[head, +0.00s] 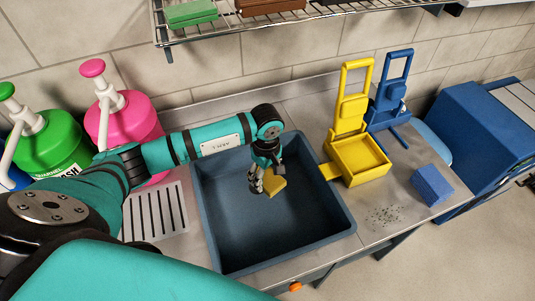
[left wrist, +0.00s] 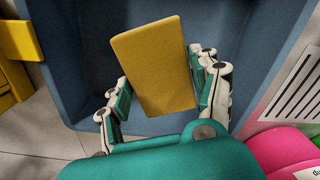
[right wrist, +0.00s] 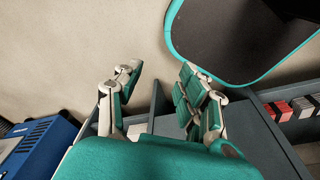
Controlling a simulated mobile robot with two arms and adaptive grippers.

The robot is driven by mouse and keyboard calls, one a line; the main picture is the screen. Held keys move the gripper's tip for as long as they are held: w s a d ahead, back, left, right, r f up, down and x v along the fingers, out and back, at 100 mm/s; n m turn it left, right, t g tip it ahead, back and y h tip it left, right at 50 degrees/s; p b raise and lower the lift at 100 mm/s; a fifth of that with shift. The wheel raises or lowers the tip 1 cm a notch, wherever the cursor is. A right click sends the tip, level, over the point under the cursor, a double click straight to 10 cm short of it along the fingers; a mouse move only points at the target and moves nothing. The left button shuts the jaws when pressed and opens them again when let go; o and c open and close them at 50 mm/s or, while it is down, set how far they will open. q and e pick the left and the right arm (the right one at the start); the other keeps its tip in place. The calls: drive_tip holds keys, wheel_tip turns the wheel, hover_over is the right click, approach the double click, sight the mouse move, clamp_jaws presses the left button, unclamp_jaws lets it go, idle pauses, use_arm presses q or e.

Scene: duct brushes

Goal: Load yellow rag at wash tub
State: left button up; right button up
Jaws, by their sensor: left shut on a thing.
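The yellow rag (head: 275,186) is a flat yellow block held in my left gripper (head: 262,184). In the left wrist view the rag (left wrist: 154,65) stands between the two fingers of the left gripper (left wrist: 165,100), tilted a little. The wash tub (head: 222,240) is a blue-grey basin set in the counter, and the left gripper with the rag is over its inside. I cannot tell whether the rag touches the tub floor. My right gripper (right wrist: 160,100) shows only in the right wrist view, with its fingers apart and nothing between them, away from the tub.
A yellow wringer (head: 357,160) and a blue wringer (head: 388,105) stand right of the tub. A blue sponge-like block (head: 432,185) lies near dark specks (head: 384,216). Pink (head: 125,120) and green (head: 50,145) pump bottles stand left. A wire shelf (head: 235,27) hangs above.

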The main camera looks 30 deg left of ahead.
use_arm(q)
drive_tip(key=shift+s+d+f+b, duration=0.15)
drive_tip(key=shift+s+d+b, duration=0.1)
drive_tip(key=shift+s, duration=0.1)
drive_tip(key=shift+s+d+f+b, duration=0.1)
drive_tip(key=shift+s+f+b, duration=0.1)
drive_tip(key=shift+s, duration=0.15)
drive_tip(key=shift+f, duration=0.35)
use_arm(e)
drive_tip(key=s+d+f+g, duration=0.1)
drive_tip(key=s+d+f, duration=0.15)
drive_tip(key=s, duration=0.45)
use_arm(q)
wheel_tip(320, 180, down, 10)
drive_tip(key=b, duration=0.8)
drive_tip(key=shift+w+b, duration=0.25)
drive_tip(key=shift+b, duration=0.15)
use_arm(e)
drive_tip(key=w+f, duration=0.3)
drive_tip(key=f, duration=0.4)
drive_tip(key=shift+a+f, duration=0.2)
drive_tip(key=shift+a, duration=0.1)
use_arm(q)
drive_tip(key=shift+a+r, duration=0.1)
drive_tip(key=shift+r, duration=0.1)
